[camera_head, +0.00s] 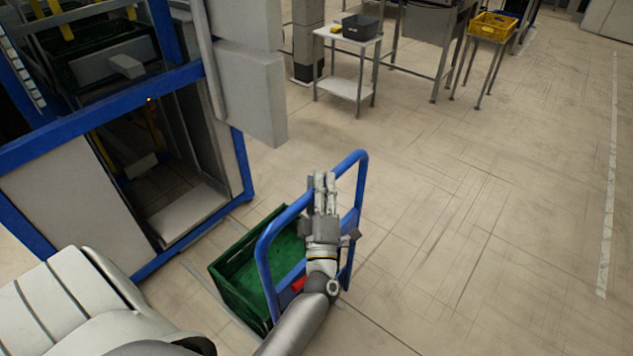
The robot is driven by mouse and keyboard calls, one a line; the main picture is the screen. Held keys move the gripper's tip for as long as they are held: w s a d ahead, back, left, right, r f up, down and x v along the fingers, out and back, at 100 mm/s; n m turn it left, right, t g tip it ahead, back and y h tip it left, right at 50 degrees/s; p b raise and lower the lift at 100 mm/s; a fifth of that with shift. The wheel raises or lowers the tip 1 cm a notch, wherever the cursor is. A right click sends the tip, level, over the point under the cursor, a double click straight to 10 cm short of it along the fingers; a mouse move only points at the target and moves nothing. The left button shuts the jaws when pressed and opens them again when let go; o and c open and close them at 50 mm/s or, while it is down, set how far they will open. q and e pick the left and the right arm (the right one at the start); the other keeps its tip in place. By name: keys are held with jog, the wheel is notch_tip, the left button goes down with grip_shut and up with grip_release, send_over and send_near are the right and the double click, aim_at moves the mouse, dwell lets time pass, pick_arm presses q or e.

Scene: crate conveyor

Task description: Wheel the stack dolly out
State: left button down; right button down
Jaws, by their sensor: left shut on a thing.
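The stack dolly has a blue tubular handle (264,265) and stands on the floor in the lower middle of the head view. A green crate (228,297) sits low behind the handle. My left gripper (324,182) is at the top bar of the handle and is shut on it. The gripper and my forearm hide part of the handle and of the crate. The dolly's base and wheels cannot be made out. My right gripper is not in view.
A blue-framed machine (242,165) with an open bay stands close to the crate's left. A white table (340,36) with a grey bin and a stand with a yellow crate (493,26) are at the back. The floor (480,210) to the right is clear.

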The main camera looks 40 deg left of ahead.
pick_arm(q)
jog(key=shift+d, duration=0.25)
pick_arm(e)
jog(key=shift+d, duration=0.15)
pick_arm(q)
jog(key=c, duration=1.3)
grip_release()
jog(key=shift+a, duration=0.1)
jog(key=shift+o, duration=0.2)
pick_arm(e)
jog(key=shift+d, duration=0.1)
pick_arm(q)
jog(key=shift+s, duration=0.1)
jog(key=v, duration=0.7)
jog(key=shift+d, duration=0.2)
jog(key=shift+s+f, duration=0.1)
